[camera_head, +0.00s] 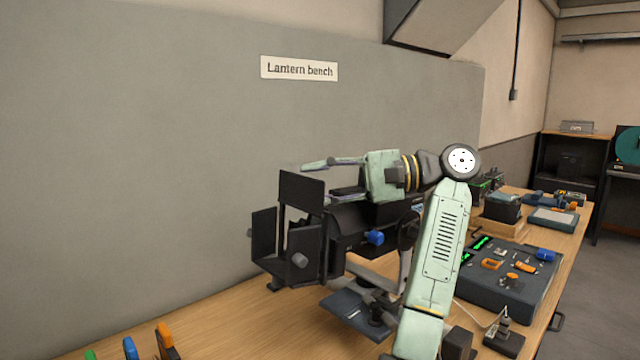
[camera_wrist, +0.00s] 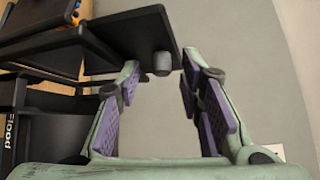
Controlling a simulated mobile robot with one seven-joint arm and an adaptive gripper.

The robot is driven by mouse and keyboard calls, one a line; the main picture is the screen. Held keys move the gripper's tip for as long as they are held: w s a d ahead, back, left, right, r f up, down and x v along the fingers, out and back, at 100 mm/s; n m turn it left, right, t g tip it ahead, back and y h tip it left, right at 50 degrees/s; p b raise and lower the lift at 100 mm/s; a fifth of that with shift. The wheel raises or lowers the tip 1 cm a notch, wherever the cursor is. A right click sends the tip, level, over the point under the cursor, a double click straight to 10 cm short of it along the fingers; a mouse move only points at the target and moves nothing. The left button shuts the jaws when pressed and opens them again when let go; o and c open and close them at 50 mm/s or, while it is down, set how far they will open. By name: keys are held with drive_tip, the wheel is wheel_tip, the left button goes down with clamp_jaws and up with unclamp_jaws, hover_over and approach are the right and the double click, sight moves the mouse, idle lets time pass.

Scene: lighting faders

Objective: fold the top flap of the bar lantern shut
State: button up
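The bar lantern (camera_head: 355,228) is a black housing on the bench, with several flaps at its left end. Its top flap (camera_head: 302,192) stands upright; it also shows in the wrist view (camera_wrist: 125,35) as a dark plate with a grey cylindrical knob (camera_wrist: 162,62) on the side facing me. My gripper (camera_head: 318,165) is above the housing, behind the top flap and pointing left. In the wrist view my gripper (camera_wrist: 160,66) is open and empty, its purple-padded fingers spread to either side of the knob. Whether a finger touches the flap is unclear.
A side flap (camera_head: 263,235) and a near flap with a knob (camera_head: 303,255) stand open. A blue knob (camera_head: 374,237) sticks out of the housing side. A control panel (camera_head: 510,280) lies to the right. Coloured handles (camera_head: 165,342) stand at the front left. The wall (camera_head: 150,150) is behind.

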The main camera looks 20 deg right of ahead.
drive_tip(key=v, duration=1.2)
drive_tip(key=shift+f, duration=0.1)
idle(0.4)
